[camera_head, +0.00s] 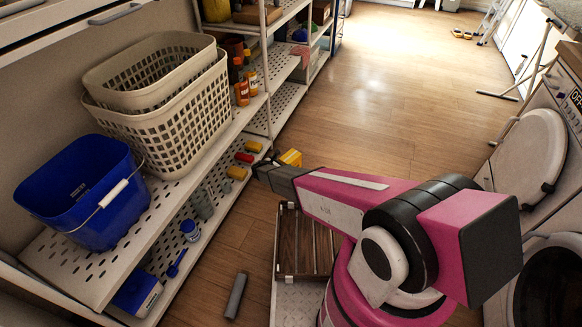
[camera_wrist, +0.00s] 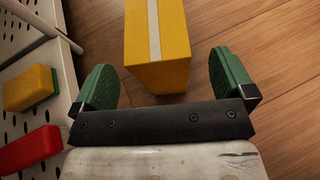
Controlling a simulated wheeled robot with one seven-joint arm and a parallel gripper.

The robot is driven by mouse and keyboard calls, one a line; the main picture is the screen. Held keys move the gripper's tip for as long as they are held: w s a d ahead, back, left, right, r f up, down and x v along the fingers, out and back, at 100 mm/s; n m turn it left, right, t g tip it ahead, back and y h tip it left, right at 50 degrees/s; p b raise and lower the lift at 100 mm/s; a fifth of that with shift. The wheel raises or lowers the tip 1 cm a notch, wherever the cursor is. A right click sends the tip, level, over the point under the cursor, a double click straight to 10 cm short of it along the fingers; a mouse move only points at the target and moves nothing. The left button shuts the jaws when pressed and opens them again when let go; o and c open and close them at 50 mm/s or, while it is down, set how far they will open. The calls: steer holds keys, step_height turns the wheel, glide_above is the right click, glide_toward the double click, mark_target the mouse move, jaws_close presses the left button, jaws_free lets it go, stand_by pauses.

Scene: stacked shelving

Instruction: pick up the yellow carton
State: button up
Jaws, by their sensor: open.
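The yellow carton (camera_wrist: 158,50) has a pale stripe along its top. In the wrist view it stands at the top centre, ahead of and between the two green fingers of my gripper (camera_wrist: 165,78). The fingers are spread apart, with gaps between them and the carton's sides. In the head view the carton (camera_head: 291,158) is a small yellow block just past the end of my pink arm, beside the lower shelf. My gripper (camera_head: 268,172) is partly hidden there. Whether the carton touches the floor is hard to tell.
The white perforated shelf (camera_head: 150,232) runs along the left. On its lower level lie a yellow sponge (camera_wrist: 32,88) and a red item (camera_wrist: 30,149), close to my gripper's left side. Cream baskets (camera_head: 165,110) and a blue bucket (camera_head: 85,190) stand above. Wooden floor (camera_head: 380,110) is clear ahead.

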mark_target(288, 158)
steer(key=shift+w+r+x, duration=0.1)
steer(key=shift+r+x, duration=0.05)
steer(key=shift+x, duration=1)
steer(key=shift+w+r+x, duration=0.1)
steer(key=shift+x, duration=1)
steer(key=shift+w+r+x, duration=0.1)
steer(key=shift+r+x, duration=0.05)
steer(key=shift+x, duration=1)
steer(key=shift+a, duration=0.1)
steer(key=c, duration=1.6)
steer(key=shift+r, duration=0.15)
